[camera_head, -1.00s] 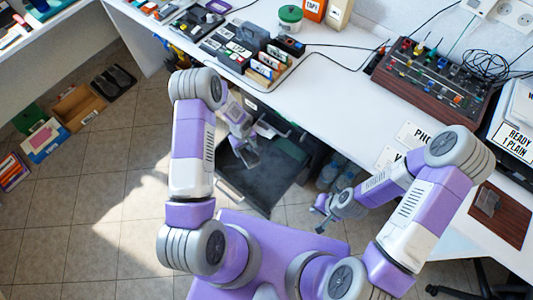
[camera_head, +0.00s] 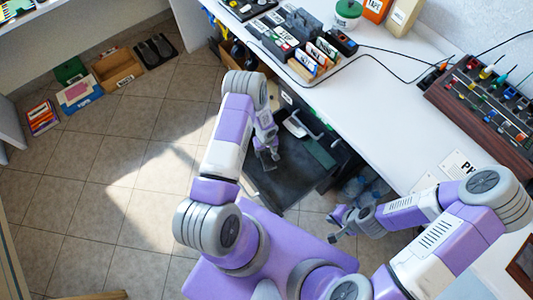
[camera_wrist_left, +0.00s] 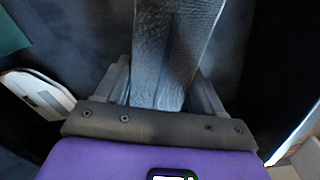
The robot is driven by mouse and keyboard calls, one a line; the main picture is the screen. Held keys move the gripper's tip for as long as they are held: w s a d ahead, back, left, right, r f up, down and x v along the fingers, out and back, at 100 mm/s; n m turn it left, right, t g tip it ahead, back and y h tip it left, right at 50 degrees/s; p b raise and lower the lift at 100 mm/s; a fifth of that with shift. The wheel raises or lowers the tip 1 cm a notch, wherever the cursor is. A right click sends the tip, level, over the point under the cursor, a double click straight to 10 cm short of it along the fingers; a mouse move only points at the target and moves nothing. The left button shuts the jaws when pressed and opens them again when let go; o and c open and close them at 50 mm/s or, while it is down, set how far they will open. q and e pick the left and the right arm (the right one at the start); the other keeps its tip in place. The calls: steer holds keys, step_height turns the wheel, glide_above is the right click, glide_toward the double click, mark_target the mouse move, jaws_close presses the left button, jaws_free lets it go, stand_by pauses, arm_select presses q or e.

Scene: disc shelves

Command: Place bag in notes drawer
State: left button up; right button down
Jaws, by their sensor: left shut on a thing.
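My left gripper (camera_head: 267,150) is shut on a shiny, grey, see-through bag (camera_wrist_left: 178,45). In the left wrist view the bag sits between the two fingers and extends away from them. In the head view the gripper and bag are over the open dark drawer (camera_head: 262,192) under the desk; I cannot tell whether the bag touches it. I see no readable notes label on this drawer. My right gripper (camera_head: 334,226) is empty, to the right of the drawer, with its fingers apart.
A green item (camera_head: 318,153) and a white item (camera_head: 296,124) lie at the drawer's back right. The white desk (camera_head: 390,115) stands above, bearing a card organiser (camera_head: 315,58) and a tool rack (camera_head: 490,105). Bottles are right of the drawer.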

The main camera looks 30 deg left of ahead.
arm_select(q)
step_height(320, 180, down, 2)
steer(key=shift+f+b, duration=0.25)
steer(key=shift+b, duration=0.1)
steer(key=shift+r, duration=0.1)
steer(key=o, duration=1.3)
